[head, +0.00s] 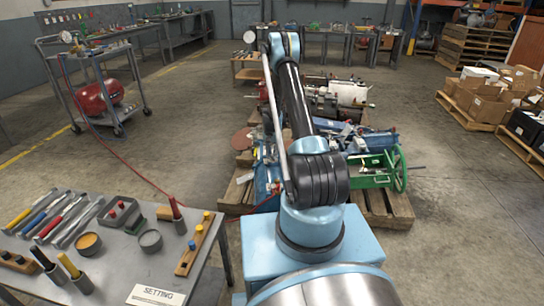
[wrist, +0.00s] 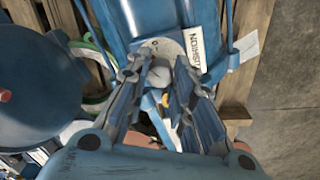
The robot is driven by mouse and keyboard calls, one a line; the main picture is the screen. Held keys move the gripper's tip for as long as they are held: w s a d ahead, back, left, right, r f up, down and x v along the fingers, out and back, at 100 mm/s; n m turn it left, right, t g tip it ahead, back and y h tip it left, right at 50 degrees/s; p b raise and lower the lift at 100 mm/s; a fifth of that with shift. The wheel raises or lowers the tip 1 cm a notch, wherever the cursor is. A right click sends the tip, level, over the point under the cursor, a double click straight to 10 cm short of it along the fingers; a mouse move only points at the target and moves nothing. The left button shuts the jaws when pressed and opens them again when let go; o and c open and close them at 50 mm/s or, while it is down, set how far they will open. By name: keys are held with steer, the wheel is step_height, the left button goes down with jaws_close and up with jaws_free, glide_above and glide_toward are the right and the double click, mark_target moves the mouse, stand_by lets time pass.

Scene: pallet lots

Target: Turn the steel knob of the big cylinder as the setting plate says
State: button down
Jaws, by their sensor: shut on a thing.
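The big blue cylinder (wrist: 157,14) runs up to the top edge of the wrist view. A round pale disc (wrist: 165,46) sits on its end, with the grey steel knob (wrist: 160,75) in front of it. My gripper (wrist: 160,70) has one finger on each side of the knob and is shut on it. The fingers hide the knob's sides, and I cannot read its angle. A white lettered plate (wrist: 198,47) is fixed beside the disc. In the head view, a white plate marked SETTING (head: 157,295) lies on the near table; its smaller text is unreadable.
The near table (head: 122,262) holds tools, cups and pegs. Blue and green machinery, with a green wheel (head: 399,168), crowds the wooden pallet (head: 388,212). A cart (head: 108,95) with a red tank stands left. Boxes on pallets (head: 487,120) stand right.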

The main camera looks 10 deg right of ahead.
steer(key=shift+n, duration=1.1)
steer(key=c, duration=1.4)
jaws_free()
steer(key=shift+o, duration=0.2)
steer(key=shift+r, duration=0.1)
step_height(320, 180, up, 12)
steer(key=shift+w+a, duration=0.2)
steer(key=shift+a, duration=0.1)
